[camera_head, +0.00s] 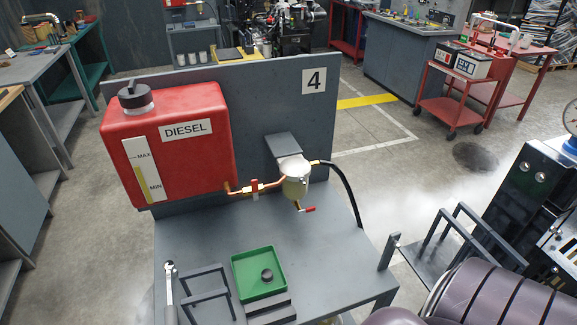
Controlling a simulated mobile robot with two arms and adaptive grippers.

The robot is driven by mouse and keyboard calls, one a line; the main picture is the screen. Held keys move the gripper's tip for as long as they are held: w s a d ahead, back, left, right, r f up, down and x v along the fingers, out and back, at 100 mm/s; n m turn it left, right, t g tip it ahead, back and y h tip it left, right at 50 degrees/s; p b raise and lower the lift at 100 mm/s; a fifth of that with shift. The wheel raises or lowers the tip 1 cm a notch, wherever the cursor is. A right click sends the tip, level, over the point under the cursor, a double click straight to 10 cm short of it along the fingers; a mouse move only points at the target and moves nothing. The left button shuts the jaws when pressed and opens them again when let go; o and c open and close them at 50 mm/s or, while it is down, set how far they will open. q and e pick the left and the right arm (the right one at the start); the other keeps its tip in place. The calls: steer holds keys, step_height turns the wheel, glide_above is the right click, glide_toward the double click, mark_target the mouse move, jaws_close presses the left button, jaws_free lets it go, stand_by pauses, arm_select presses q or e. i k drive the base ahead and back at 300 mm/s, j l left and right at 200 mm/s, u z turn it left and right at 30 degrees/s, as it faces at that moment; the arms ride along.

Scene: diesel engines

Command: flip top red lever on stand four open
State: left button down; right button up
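Stand four, a grey bench with an upright back panel (270,95), carries a white "4" sign (314,80). A red diesel tank (200,115) is fixed on the panel's left. A copper pipe (236,190) runs from the tank to a pale filter bowl (293,187). The top red lever (254,188) is on this pipe and looks upright, across the pipe. A second red lever (307,210) is below the bowl, pointing right.
On the bench top lie a green tray (283,283) with a small dark cap (267,275), a ratchet wrench (169,285) and dark metal brackets (207,290). A black hose (349,190) curves down right.

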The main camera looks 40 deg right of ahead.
mark_target(254, 182)
steer(key=z, duration=0.95)
